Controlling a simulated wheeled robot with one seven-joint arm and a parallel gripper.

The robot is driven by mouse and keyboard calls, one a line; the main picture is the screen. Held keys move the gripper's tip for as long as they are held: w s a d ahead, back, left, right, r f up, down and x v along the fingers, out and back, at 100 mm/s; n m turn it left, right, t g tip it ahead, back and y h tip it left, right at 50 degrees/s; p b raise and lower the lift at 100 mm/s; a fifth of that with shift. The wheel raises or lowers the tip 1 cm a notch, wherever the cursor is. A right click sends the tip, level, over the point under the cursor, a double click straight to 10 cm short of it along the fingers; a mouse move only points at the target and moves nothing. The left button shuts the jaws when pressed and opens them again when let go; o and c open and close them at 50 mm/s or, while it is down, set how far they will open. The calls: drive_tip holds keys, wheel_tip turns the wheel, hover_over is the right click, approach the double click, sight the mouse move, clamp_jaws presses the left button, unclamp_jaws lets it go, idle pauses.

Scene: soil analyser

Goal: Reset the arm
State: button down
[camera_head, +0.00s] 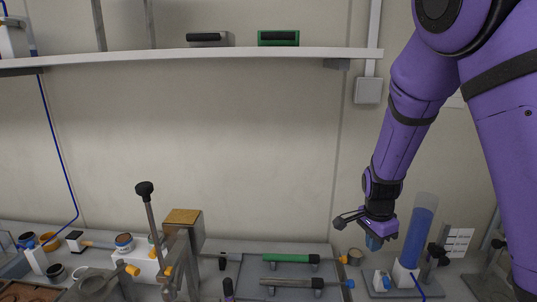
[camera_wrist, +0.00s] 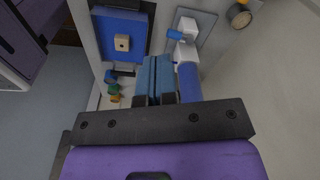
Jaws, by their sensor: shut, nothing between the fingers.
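My purple arm comes down from the upper right in the head view. My gripper (camera_head: 374,243) hangs above the right part of the bench, just left of the blue column. In the wrist view, the two blue fingers of my gripper (camera_wrist: 155,80) are side by side and shut, with nothing held between them. The bench surface lies below the fingertips.
A blue-filled clear column (camera_head: 418,238) stands close to the right of my gripper. Green (camera_head: 290,258) and grey (camera_head: 287,283) tools lie to the left. A lever press (camera_head: 150,215) stands farther left. A shelf (camera_head: 200,55) runs above; the wall between is clear.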

drive_tip(key=s+d+r+n+t+y, duration=0.1)
drive_tip(key=s+r+n+t, duration=0.4)
drive_tip(key=s+r+n, duration=0.9)
drive_tip(key=s+d+r, duration=0.1)
drive_tip(key=s+r, duration=1)
drive_tip(key=r, duration=0.1)
drive_tip(key=shift+s+d+n, duration=0.15)
drive_tip(key=shift+d+n, duration=0.05)
drive_tip(key=shift+n, duration=0.1)
